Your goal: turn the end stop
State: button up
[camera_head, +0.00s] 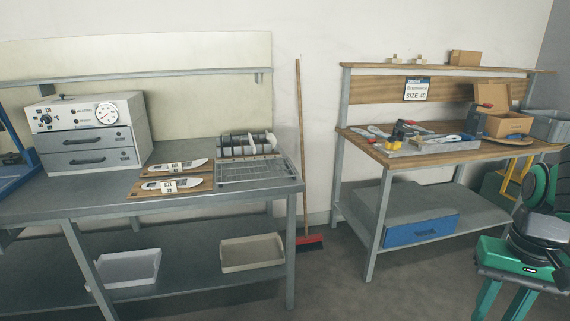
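My gripper is not in view. I cannot make out an end stop for certain. On the grey bench at left, a rack of dark and pale rounded pieces (246,142) stands at the back of a wire grid tray (250,172). Two wooden boards with white insole shapes and labels (172,184) lie to its left. On the right bench, a shallow grey tray (432,146) holds tools with yellow, red and black parts, too small to tell apart.
A white-and-grey oven unit (88,133) stands on the left bench (100,199). A broom (300,150) leans on the wall between the benches. A green machine (530,262) stands at right. Floor shows between them.

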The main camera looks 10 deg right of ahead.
aim_at(393, 144)
jog(key=z, duration=0.05)
jog(key=i, duration=1.2)
jog(key=z, duration=0.5)
jog(key=i, duration=1.6)
jog(key=z, duration=0.4)
